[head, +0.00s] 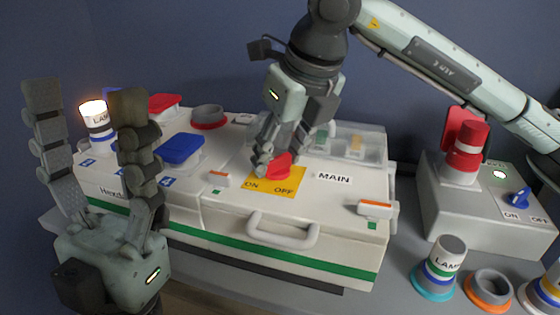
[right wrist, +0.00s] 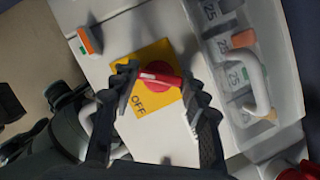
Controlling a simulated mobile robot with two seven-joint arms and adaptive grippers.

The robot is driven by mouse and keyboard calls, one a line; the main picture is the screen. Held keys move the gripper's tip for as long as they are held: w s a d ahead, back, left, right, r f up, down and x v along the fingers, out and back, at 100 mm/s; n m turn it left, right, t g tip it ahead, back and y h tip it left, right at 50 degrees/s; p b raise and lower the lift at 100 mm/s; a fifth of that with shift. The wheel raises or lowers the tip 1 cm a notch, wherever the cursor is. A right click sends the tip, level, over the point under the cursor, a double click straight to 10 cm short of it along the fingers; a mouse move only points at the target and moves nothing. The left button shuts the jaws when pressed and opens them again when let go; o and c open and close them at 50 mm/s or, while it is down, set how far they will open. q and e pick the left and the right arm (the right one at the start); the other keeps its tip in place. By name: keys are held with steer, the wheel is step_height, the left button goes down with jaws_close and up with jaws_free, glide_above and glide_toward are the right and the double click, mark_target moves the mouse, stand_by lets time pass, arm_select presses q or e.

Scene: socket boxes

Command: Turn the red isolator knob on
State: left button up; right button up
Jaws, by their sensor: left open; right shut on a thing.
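The red isolator knob (head: 280,168) sits on a yellow plate (head: 259,183) marked ON and OFF, beside the MAIN label on the white box. My right gripper (head: 279,158) reaches down from above and is shut on the knob, with a finger on each side. In the right wrist view the knob (right wrist: 165,80) lies between the fingers (right wrist: 158,84), and its white pointer mark shows. OFF is readable there; ON is not visible, so I cannot tell the exact setting. My left gripper (head: 85,100) is open, empty and upright at the far left.
The white box has a front handle (head: 283,232), orange latches (head: 376,208), blue (head: 182,149) and red covers, and a clear breaker cover (head: 352,145). A lit lamp (head: 95,115) stands at left. A grey box (head: 480,215) with a red lamp and blue switch stands right.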

steer(key=shift+m+h+b, duration=0.35)
steer(key=shift+m+h, duration=0.05)
steer(key=shift+m, duration=0.4)
steer(key=o, duration=1.2)
steer(key=shift+c, duration=0.2)
steer(key=v, duration=1.2)
steer(key=shift+s, duration=0.15)
